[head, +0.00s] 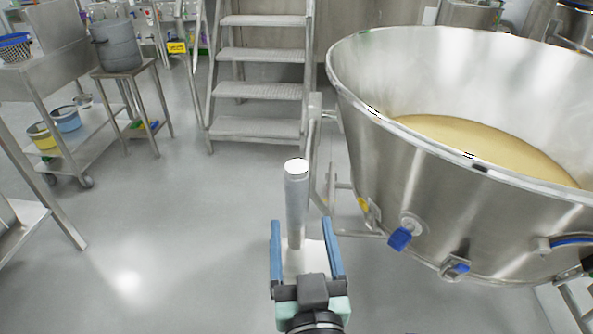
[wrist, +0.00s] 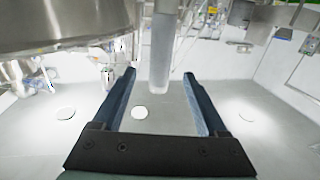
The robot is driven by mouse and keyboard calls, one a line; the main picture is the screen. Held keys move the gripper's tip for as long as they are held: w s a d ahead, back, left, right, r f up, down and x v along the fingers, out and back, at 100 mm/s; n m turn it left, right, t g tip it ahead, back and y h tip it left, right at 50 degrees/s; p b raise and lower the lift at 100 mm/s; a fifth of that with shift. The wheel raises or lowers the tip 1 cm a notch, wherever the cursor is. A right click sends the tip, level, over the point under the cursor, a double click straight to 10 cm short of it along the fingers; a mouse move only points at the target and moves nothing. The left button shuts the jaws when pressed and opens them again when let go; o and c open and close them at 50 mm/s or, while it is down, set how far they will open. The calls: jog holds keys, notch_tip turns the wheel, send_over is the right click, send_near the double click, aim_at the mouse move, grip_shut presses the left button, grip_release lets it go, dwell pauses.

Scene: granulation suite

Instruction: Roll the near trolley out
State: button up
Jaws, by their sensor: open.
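A large round steel bowl (head: 390,180) on a tubular frame (head: 360,234) fills the right of the head view and holds pale yellow material (head: 480,140). It looks like the near trolley; its wheels are not clearly visible. In the wrist view the bowl (wrist: 60,25) is at upper left. My gripper (head: 301,221) is open, left of the bowl. A pale upright metal post (head: 297,200) shows between its fingers in the head view. The post (wrist: 161,55) is also between the fingertips (wrist: 158,79) in the wrist view, with gaps both sides. Whether it joins the trolley is unclear.
Steel steps (head: 262,90) stand behind, close to the bowl's left side. At left are a wheeled steel table (head: 30,85) with tubs below and a stand (head: 150,105) bearing a grey pot (head: 117,45). The floor (head: 180,220) between is clear.

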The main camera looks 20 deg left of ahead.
aim_at(295, 182)
jog(key=x, duration=1.1)
jog(key=shift+w+a, duration=0.15)
jog(key=shift+w, duration=0.05)
grip_shut()
jog(key=shift+f, duration=0.1)
dwell(0.9)
